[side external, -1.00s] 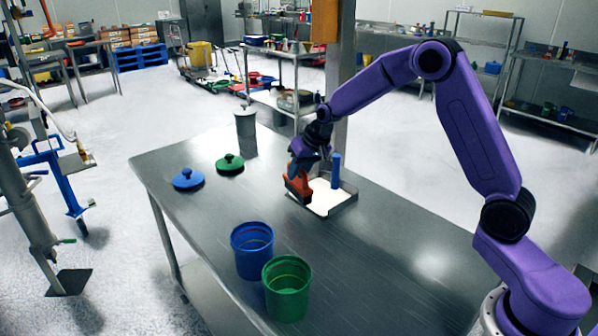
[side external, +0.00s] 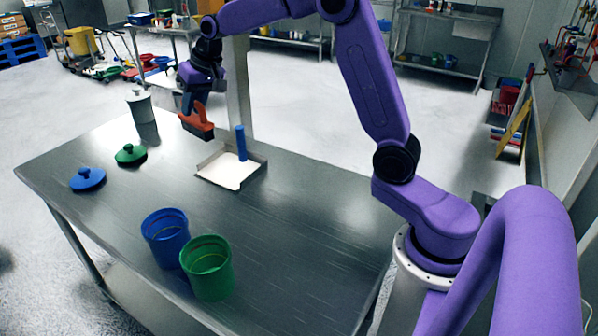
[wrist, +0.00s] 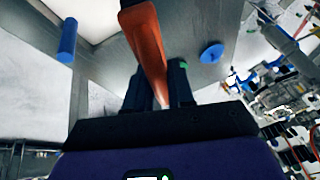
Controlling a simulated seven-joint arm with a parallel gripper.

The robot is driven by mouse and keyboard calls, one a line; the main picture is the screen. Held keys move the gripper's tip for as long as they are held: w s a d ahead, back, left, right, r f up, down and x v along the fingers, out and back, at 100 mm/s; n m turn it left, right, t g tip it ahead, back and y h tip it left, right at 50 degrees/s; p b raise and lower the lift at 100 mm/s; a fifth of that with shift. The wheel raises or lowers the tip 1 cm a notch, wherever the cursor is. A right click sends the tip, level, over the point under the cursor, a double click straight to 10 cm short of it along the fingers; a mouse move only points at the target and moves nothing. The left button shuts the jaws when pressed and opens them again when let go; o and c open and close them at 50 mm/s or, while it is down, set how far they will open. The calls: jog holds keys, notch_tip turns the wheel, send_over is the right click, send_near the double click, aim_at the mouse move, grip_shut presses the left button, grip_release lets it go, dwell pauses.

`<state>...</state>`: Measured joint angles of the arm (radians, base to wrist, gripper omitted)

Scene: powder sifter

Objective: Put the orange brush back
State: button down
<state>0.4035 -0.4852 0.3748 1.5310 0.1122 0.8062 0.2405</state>
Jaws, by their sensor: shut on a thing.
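My gripper (side external: 197,97) is shut on the orange brush (side external: 197,121). It holds the brush in the air, dark bristle side down, above the back of the steel table and to the left of the dustpan (side external: 258,164). In the wrist view the orange handle (wrist: 146,45) runs between the two dark fingers. The dustpan rests on the table with a white layer in it. Its blue handle (side external: 241,143) stands upright, and also shows in the wrist view (wrist: 67,40). The bristles are clear of the pan.
A blue lid (side external: 88,179) and a green lid (side external: 130,155) lie on the left of the table (side external: 300,215). A grey lidded canister (side external: 140,106) stands at the back left. A blue bucket (side external: 165,238) and a green bucket (side external: 207,268) stand at the front. The table's right side is clear.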

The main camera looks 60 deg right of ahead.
jog(key=shift+s+d+r, duration=0.1)
jog(key=shift+d+r, duration=0.2)
jog(key=shift+r, duration=0.25)
jog(key=shift+s+d+r, duration=0.1)
jog(key=shift+d+r, duration=0.15)
jog(key=shift+r, duration=0.3)
jog(key=s+d+m+h, duration=0.3)
jog(key=s+d+m, duration=0.4)
jog(key=s+d, duration=1.15)
jog(key=shift+w+f, duration=0.2)
jog(key=shift+f, duration=4.65)
jog(key=shift+w+f, duration=0.15)
jog(key=shift+f, duration=4.7)
jog(key=shift+f, duration=0.1)
jog(key=c, duration=1)
grip_release()
